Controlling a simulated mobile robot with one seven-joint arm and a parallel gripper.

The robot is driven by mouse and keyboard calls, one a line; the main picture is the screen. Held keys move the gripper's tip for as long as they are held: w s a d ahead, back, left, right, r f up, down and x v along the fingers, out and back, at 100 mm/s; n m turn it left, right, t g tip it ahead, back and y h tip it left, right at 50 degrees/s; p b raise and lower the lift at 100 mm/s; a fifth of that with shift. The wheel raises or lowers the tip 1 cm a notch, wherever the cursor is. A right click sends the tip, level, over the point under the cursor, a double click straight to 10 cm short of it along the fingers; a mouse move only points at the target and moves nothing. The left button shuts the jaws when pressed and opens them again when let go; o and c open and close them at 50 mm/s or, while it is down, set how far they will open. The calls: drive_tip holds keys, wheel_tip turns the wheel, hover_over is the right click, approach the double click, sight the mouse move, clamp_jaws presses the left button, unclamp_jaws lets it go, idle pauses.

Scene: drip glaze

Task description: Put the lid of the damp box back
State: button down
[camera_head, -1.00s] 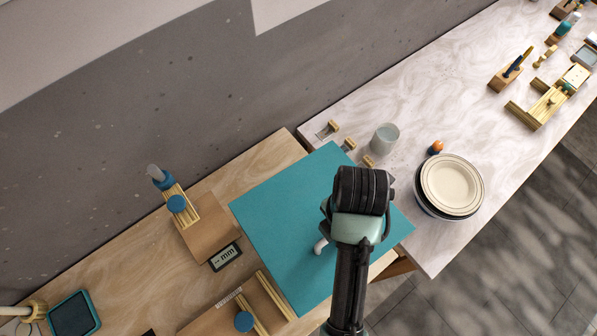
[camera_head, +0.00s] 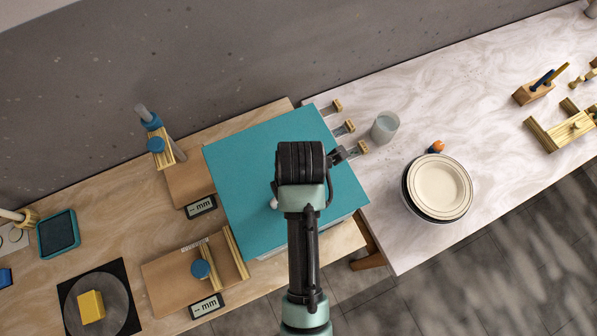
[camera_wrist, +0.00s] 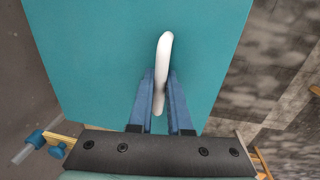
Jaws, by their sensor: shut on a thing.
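The lid (camera_head: 240,150) is a large flat teal square with a white bar handle, which shows in the wrist view (camera_wrist: 165,48). My gripper (camera_wrist: 160,100) is shut on the handle, its two blue fingers on either side of it. In the head view my arm covers the gripper and most of the handle; only a bit of the handle (camera_head: 273,203) shows. A pale strip below the lid's front edge looks like the side of the damp box (camera_head: 272,254). The rest of the box is hidden, and I cannot tell whether the lid touches it.
Wooden jigs with gauges (camera_head: 200,207) stand close to the lid's left. Small clips (camera_head: 346,128), a glass (camera_head: 385,127), an orange ball (camera_head: 437,146) and stacked plates (camera_head: 440,187) are on the pale table to the right. A yellow block (camera_head: 91,306) sits on a disc at lower left.

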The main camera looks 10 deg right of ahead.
wheel_tip(320, 180, down, 2)
drive_tip(key=shift+w+a+f, duration=0.1)
drive_tip(key=shift+f, duration=0.15)
drive_tip(key=shift+f+p, duration=0.65)
drive_tip(key=shift+f, duration=1.7)
drive_tip(key=c, duration=0.8)
unclamp_jaws()
drive_tip(key=shift+f, duration=0.1)
drive_tip(key=shift+c, duration=0.2)
